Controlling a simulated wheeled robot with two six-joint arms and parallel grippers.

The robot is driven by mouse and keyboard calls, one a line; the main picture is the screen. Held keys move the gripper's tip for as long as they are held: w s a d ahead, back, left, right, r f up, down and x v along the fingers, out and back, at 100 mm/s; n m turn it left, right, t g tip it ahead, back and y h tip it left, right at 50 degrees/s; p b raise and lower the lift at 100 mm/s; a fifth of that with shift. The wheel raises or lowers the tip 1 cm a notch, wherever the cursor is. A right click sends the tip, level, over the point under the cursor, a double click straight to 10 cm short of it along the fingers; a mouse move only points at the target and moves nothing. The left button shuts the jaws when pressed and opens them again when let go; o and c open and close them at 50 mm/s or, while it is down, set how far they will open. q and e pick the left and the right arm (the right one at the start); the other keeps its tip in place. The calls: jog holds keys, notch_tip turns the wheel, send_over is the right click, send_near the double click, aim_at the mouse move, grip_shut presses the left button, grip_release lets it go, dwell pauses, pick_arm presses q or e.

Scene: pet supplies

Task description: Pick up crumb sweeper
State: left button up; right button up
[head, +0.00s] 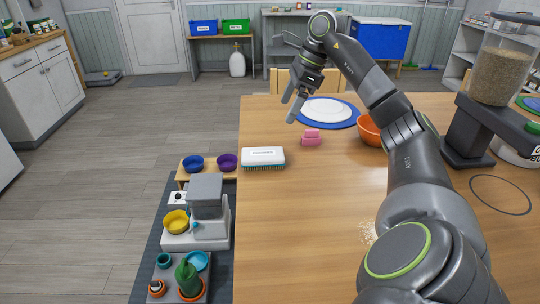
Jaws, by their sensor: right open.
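My right gripper (293,104) is open and empty. It is in the air above the far left part of the table, beyond the sweeper and slightly to its right, not touching it. My left gripper is out of view.
A pink block (312,139) sits right of the sweeper. Behind it are a white plate on a blue mat (350,119) and an orange bowl (369,131), partly hidden by my arm. A grain dispenser (500,75) stands right. Crumbs (367,231) lie on the table.

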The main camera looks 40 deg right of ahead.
jog(key=p, duration=0.2)
send_near(263, 153)
jog(key=x, duration=0.5)
jog(key=shift+s+d, duration=0.1)
jog(key=shift+s, duration=0.1)
jog(key=shift+w+a+f, duration=0.2)
jog(key=shift+a+f, duration=0.05)
jog(key=shift+f, duration=0.25)
jog(key=p+x, duration=0.1)
jog(key=x, duration=0.3)
jog(key=shift+w, duration=0.2)
jog(key=shift+c, duration=0.2)
jog(key=c, duration=1.1)
jog(key=shift+o, duration=0.2)
notch_tip(263, 153, up, 10)
jog(key=shift+b, duration=0.8)
